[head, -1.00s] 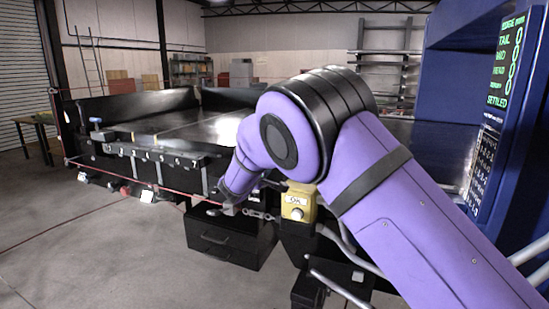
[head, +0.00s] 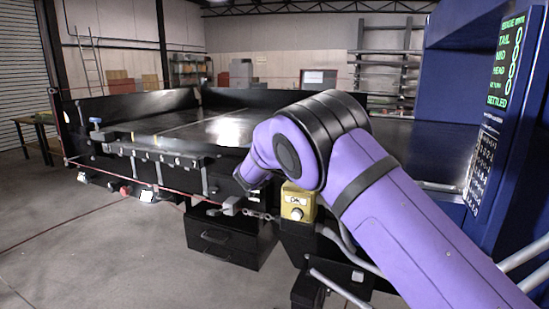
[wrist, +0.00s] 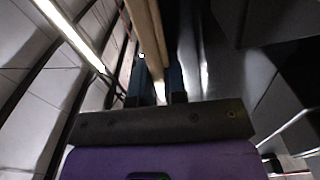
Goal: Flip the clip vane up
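My gripper (head: 242,184) is beside the front edge of the dark conveyor bed (head: 165,124) in the head view, small and dark there. In the wrist view its two bluish fingers (wrist: 155,82) stand apart, with a gap between them and nothing clearly held. A small grey block (head: 231,206) with a chain hangs just below my gripper, apart from it. I cannot tell whether this block is the clip vane; no vane shows clearly. Tan bars (wrist: 148,30) run beyond the fingers in the wrist view.
A yellow box with a knob (head: 297,204) stands right of my gripper. A black drawer unit (head: 222,240) is below. A blue cabinet with a green-lettered display (head: 507,62) is at the right.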

